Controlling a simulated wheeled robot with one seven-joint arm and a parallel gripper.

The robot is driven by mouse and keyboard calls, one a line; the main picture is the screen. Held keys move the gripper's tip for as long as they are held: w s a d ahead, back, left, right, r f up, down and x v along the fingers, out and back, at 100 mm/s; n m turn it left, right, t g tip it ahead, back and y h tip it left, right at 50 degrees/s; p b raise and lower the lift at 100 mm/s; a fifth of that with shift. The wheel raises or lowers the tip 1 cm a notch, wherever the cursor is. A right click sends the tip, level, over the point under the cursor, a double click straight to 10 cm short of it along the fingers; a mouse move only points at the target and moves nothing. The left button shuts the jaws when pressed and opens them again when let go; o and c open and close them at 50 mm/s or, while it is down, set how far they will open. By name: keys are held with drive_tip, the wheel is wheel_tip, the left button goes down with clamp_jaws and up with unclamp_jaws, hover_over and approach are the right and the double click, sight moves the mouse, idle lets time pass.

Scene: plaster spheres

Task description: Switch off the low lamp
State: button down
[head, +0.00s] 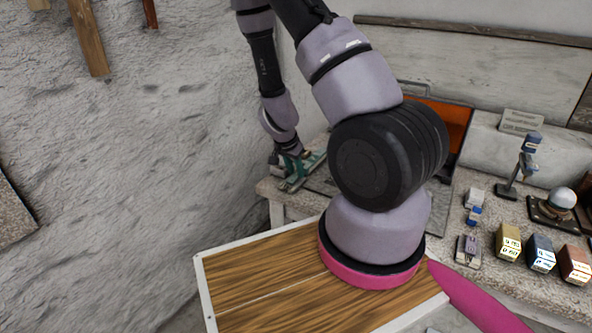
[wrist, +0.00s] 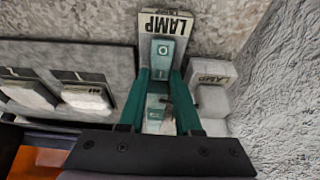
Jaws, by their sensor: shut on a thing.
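In the wrist view, a pale switch plate (wrist: 165,27) with a LAMP label has a teal face (wrist: 162,50) marked with an O. My gripper (wrist: 162,76) has its two teal fingers on either side of this switch and is shut on part of it. The part between the fingers is partly hidden. A second pale block with a LAMP label (wrist: 213,72) stands just to the right. In the head view my gripper (head: 298,172) is low at the left end of the bench, and the switch is hard to make out there. I cannot tell which lamp is lit.
A stone bench (head: 480,190) carries a ball on a dark base (head: 562,198), a small stand (head: 517,175), and yellow (head: 508,242), blue (head: 541,252) and brown (head: 574,264) boxes. A rough wall (head: 130,170) is close on the left. More pale blocks (wrist: 85,95) sit left of my gripper.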

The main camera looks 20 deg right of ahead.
drive_tip(key=c, duration=0.6)
unclamp_jaws()
drive_tip(key=v, duration=1)
drive_tip(key=shift+s+r, duration=0.15)
drive_tip(key=shift+r, duration=0.2)
drive_tip(key=shift+a, duration=0.1)
